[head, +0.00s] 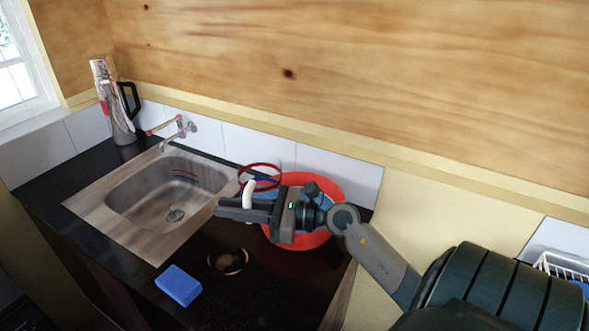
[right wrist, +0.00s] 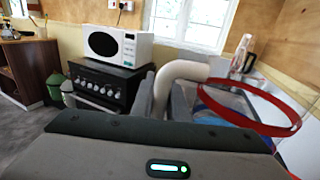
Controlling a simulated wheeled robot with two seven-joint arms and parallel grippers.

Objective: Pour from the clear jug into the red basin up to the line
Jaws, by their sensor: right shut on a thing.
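The clear jug has a red rim (head: 260,165) and a white handle (head: 248,194). Its see-through body is hard to make out. My right gripper (head: 238,206) is shut on the handle and holds the jug at the left side of the red basin (head: 329,187). The basin stands on the dark counter, partly hidden behind my gripper and arm. Blue shows inside it; the level and the line cannot be made out. In the right wrist view the jug's rim (right wrist: 285,131) looks roughly level, with the white handle (right wrist: 178,75) between the fingers. My left gripper is out of view.
A steel sink (head: 165,195) with a tap (head: 175,132) lies left of the basin. A blue sponge (head: 178,286) and a small round ring (head: 228,261) lie on the front counter. A kettle-like vessel (head: 115,100) stands in the back left corner. A microwave (right wrist: 117,46) stands farther off.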

